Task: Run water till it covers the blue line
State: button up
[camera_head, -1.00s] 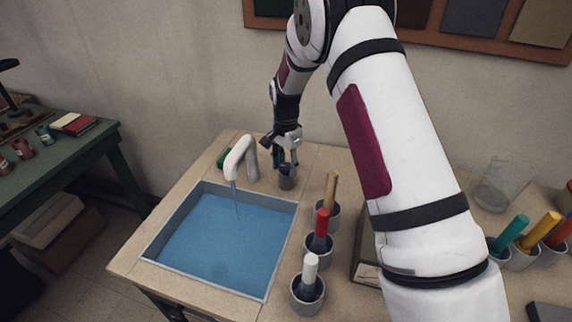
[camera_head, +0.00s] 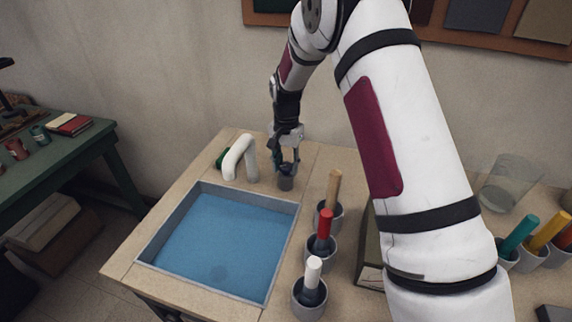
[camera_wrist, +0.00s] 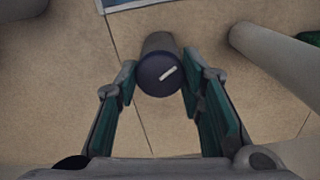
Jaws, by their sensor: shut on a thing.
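The sink basin (camera_head: 167,222) in the bench top holds blue water (camera_head: 225,240); a dark drain spot shows through it. I cannot make out a blue line on the walls. The white tap (camera_head: 240,155) arches over the back edge, with no stream from its mouth. Right of it stands a short grey post with a dark round knob (camera_wrist: 152,80), which has a white mark on its top. My gripper (camera_head: 285,168) is lowered over the knob, shut on it, a finger on each side in the wrist view (camera_wrist: 158,70). In the head view my fingers partly hide the knob.
Several cups with coloured-handled tools stand right of the basin, the nearest with a white handle (camera_head: 314,270) and one with a red handle (camera_head: 325,225). A clear glass vessel (camera_head: 508,183) stands at the far right. A green table (camera_head: 75,150) is at the left.

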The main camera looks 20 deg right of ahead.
aim_at(286, 165)
jog(key=o, duration=1.2)
jog(key=shift+r, duration=0.1)
notch_tip(286, 165, up, 12)
jog(key=shift+f, duration=0.1)
